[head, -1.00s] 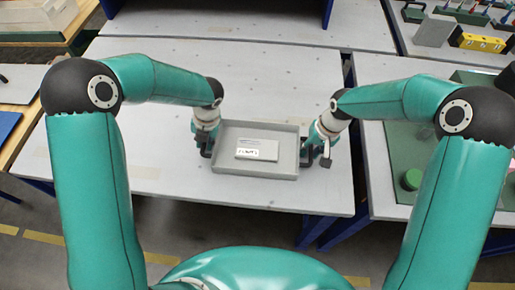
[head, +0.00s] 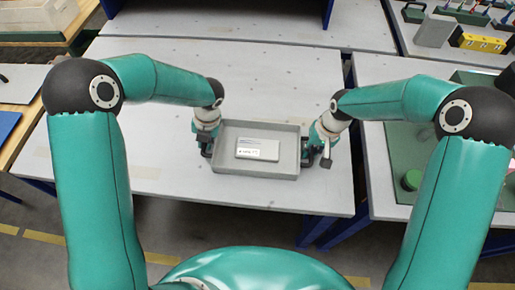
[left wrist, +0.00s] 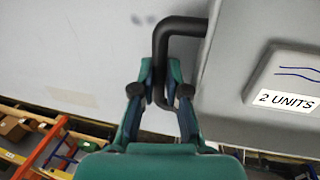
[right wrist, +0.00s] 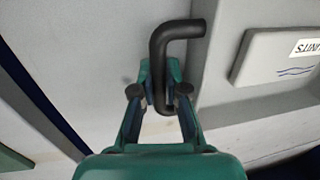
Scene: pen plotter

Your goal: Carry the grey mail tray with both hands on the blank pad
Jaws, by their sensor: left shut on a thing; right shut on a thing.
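The grey mail tray (head: 230,166) is at the middle of the light grey table in the head view, between my two grippers. A flat grey pad with a white label (head: 257,149) lies in it; the label reads "2 UNITS" in the left wrist view (left wrist: 288,102). My left gripper (left wrist: 161,92) is shut on the tray's black left handle (left wrist: 160,48). My right gripper (right wrist: 160,92) is shut on the black right handle (right wrist: 160,50). I cannot tell whether the tray touches the table. No blank pad can be told apart in view.
The table (head: 150,120) is clear to the left of the tray and behind it. A neighbouring table at the right holds a green object (head: 411,180). A grey block (head: 434,31) and a yellow level (head: 482,42) lie at the back right.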

